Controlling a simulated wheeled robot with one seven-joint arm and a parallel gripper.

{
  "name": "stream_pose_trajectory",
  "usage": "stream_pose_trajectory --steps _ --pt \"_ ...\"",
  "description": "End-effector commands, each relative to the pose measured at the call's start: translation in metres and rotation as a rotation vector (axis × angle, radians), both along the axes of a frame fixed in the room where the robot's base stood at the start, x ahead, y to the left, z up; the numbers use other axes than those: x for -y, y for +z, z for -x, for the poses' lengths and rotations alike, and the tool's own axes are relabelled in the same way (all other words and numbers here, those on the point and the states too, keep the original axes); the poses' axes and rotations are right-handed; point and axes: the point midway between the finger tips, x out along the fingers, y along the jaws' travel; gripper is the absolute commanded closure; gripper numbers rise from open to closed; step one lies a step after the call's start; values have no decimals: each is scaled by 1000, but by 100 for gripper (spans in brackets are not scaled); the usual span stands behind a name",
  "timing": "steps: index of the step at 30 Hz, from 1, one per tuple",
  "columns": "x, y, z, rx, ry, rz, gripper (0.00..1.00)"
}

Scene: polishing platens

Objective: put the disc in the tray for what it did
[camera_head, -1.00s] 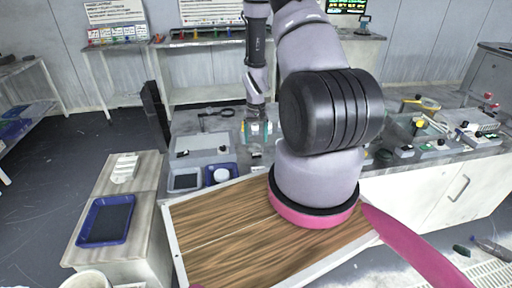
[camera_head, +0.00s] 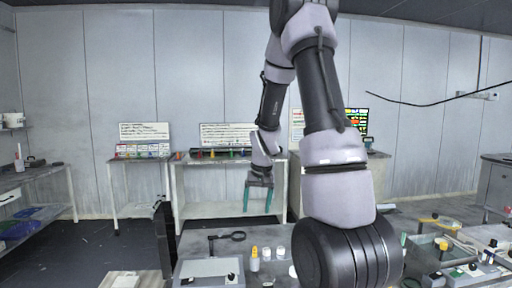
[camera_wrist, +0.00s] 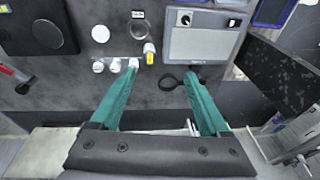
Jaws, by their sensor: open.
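My gripper (camera_head: 258,203) is open and empty in the head view, its teal fingers pointing down above the workbench. In the wrist view my gripper (camera_wrist: 162,70) shows two spread fingers with nothing between them. A dark round platen (camera_wrist: 47,35) lies at the upper left of the wrist view. I cannot tell whether a loose disc is on it. Part of a blue-edged tray (camera_wrist: 270,12) shows at the top right of the wrist view, cut off by the frame. No thing in view is clearly the disc.
Small white-topped jars (camera_wrist: 115,65) and a yellow-labelled bottle (camera_wrist: 149,57) stand near the fingertips in view. Text boards (camera_head: 145,132) and a coloured screen (camera_head: 357,122) are at the back wall.

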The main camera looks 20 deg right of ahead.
Motion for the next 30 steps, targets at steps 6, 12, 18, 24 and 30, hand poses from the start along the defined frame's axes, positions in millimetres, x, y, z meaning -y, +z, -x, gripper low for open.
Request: stream_pose_trajectory --steps 6,12,18,24,30 --pt "-33 111 40 141 -16 -39 21" --pt "-60 185 97 257 -24 -83 21" --pt "-80 230 159 358 -23 -128 21" --pt "-89 246 194 409 -24 -154 21" --pt "-91 247 201 415 -25 -161 21"
